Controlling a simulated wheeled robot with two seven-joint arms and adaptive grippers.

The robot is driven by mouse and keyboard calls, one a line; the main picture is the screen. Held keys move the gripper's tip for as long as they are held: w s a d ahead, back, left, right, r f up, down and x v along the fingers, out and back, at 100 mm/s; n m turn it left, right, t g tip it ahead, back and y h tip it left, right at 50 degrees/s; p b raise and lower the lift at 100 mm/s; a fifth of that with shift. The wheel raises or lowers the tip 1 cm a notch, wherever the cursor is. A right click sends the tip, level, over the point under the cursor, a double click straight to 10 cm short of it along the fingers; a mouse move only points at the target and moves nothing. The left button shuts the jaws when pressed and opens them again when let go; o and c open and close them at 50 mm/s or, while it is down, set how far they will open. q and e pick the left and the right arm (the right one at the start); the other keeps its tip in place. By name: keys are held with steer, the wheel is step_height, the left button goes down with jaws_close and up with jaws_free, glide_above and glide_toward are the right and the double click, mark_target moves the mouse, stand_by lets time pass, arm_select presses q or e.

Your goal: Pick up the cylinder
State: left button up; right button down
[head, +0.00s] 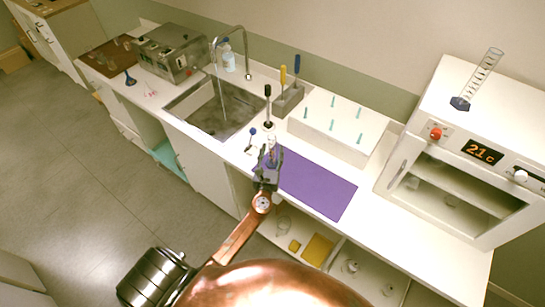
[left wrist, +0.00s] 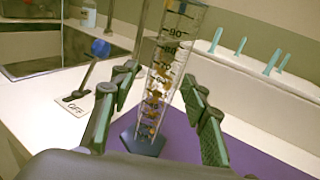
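A clear graduated cylinder (left wrist: 160,85) with black number marks and a dark blue base stands at the left end of the purple mat (left wrist: 240,155). In the head view the cylinder (head: 272,143) is small and partly hidden by my left gripper (head: 268,168). In the left wrist view the left gripper (left wrist: 158,95) is open, with one finger on each side of the cylinder. Gaps show between the fingers and the glass. A second graduated cylinder (head: 482,80) with a blue base stands on top of the white oven. My right gripper is not in view.
A lever with a blue knob (left wrist: 101,48) and an OFF plate stands left of the gripper. A white rack with teal pegs (head: 315,142) is behind the mat (head: 320,187). The sink (head: 215,110) is to the left. The mat's right part is clear.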

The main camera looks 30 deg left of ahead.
arm_select(q)
jaws_close()
stand_by(0.3)
